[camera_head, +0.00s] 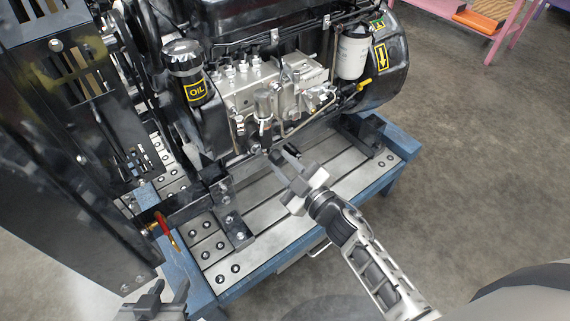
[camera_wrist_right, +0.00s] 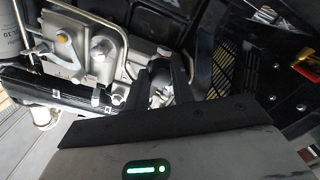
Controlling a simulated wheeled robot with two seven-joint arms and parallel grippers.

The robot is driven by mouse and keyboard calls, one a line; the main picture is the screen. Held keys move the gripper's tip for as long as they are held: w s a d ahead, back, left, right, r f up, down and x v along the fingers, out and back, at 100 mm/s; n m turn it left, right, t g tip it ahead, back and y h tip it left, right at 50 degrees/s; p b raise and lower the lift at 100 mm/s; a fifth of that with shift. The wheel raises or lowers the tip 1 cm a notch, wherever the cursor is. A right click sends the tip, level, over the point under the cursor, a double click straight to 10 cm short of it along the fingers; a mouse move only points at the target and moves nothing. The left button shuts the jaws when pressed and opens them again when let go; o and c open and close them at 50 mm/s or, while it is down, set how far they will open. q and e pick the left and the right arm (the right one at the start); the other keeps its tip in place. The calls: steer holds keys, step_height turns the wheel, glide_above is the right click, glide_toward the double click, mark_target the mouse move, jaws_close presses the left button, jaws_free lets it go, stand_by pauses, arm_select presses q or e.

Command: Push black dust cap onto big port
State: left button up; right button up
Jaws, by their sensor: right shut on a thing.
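The diesel engine (camera_head: 275,85) stands on a blue-edged metal bench in the head view. My right gripper (camera_head: 282,157) reaches in from the lower right to the engine's lower front. It is shut on a small dark thing between its fingertips, which I take to be the black dust cap (camera_head: 277,154). In the right wrist view the dark fingers (camera_wrist_right: 162,75) point at the metal pump housing (camera_wrist_right: 98,55). I cannot tell the big port apart from the other fittings. My left gripper (camera_head: 163,295) is at the lower left, open and empty.
The slotted bench top (camera_head: 290,212) is clear below the right gripper. A red-handled item (camera_head: 166,229) is at the bench's left side, also visible in the wrist view (camera_wrist_right: 306,62). The oil filter (camera_head: 185,72), white filter (camera_head: 353,52) and thin pipes crowd the engine front.

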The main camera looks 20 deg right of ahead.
steer(key=shift+o, duration=0.2)
steer(key=shift+w, duration=0.15)
steer(key=o, duration=1)
steer(key=shift+c, duration=0.5)
steer(key=p+v, duration=0.1)
steer(key=v, duration=0.6)
steer(key=shift+p, duration=0.4)
